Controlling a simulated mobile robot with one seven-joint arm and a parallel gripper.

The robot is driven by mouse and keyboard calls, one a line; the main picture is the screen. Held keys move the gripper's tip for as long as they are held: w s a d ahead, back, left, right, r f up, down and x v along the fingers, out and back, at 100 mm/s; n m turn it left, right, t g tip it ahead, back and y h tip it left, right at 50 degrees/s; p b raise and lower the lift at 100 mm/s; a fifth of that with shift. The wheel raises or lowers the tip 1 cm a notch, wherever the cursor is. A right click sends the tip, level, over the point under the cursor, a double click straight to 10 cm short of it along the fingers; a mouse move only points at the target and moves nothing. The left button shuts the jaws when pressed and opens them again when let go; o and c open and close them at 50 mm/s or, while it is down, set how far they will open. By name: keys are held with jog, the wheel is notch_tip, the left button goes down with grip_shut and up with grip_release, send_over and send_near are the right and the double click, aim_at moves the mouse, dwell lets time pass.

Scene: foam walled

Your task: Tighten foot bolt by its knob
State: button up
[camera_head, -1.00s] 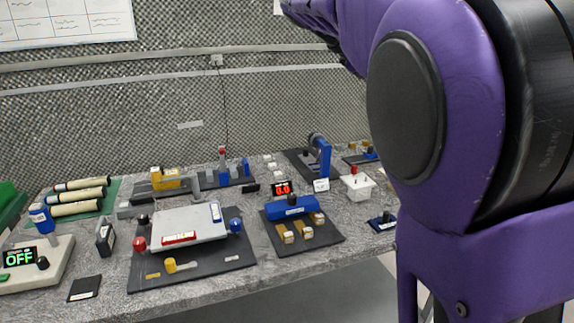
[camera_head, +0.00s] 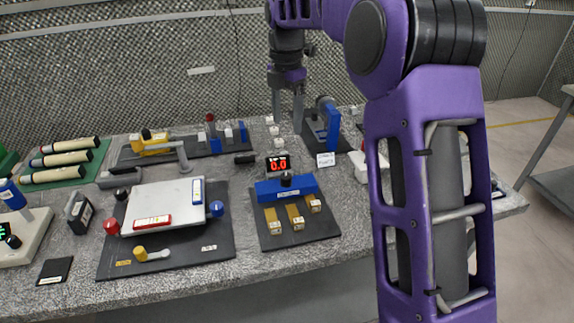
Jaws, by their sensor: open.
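I cannot tell for sure which part is the foot bolt. A pale plate (camera_head: 168,205) on a dark base has a red knob (camera_head: 111,226), a blue knob (camera_head: 216,209) and a black knob (camera_head: 121,194) at its corners. A yellow knob (camera_head: 141,253) with a pale lever is at its front. A blue bar (camera_head: 270,190) on another dark base carries a black knob (camera_head: 286,179). My gripper (camera_head: 287,112) points down, open and empty, at the back of the bench. It appears above and behind the blue bar, apart from all the knobs.
A red 0.0 display (camera_head: 278,165) stands behind the blue bar. A blue upright fixture (camera_head: 331,122) and a small white sign (camera_head: 325,160) are right of my gripper. Cream cylinders (camera_head: 62,161) lie at left. My arm hides the bench's right part. Bare bench shows along the front edge.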

aim_at(286, 176)
notch_tip(286, 176, down, 18)
jog(key=shift+a+r+b, duration=0.1)
jog(key=shift+r+b, duration=0.15)
jog(key=shift+b, duration=0.75)
grip_shut()
